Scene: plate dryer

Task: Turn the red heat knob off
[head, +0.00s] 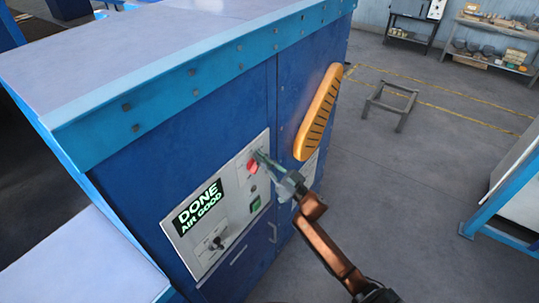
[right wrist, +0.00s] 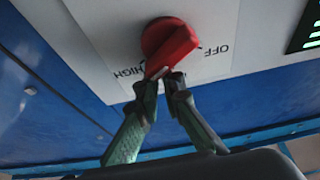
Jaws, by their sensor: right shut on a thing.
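The red heat knob (head: 252,166) is on the pale control panel (head: 243,183) on the blue dryer's front. The right wrist view shows the knob (right wrist: 168,42) close up, with upside-down labels "HIGH" to its left and "OFF" to its right. Its raised bar points down in that picture, between the labels. My right gripper (head: 263,159) is at the panel, partly covering the knob's right side. In the right wrist view, the fingertips of the gripper (right wrist: 163,86) are closed on the end of the bar. My left gripper is not in view.
A display (head: 198,206) on the panel reads "DONE AIR GOOD". A green button (head: 255,204) and a lower black switch (head: 217,243) are nearby. A slotted orange piece (head: 319,111) sticks out right of the panel.

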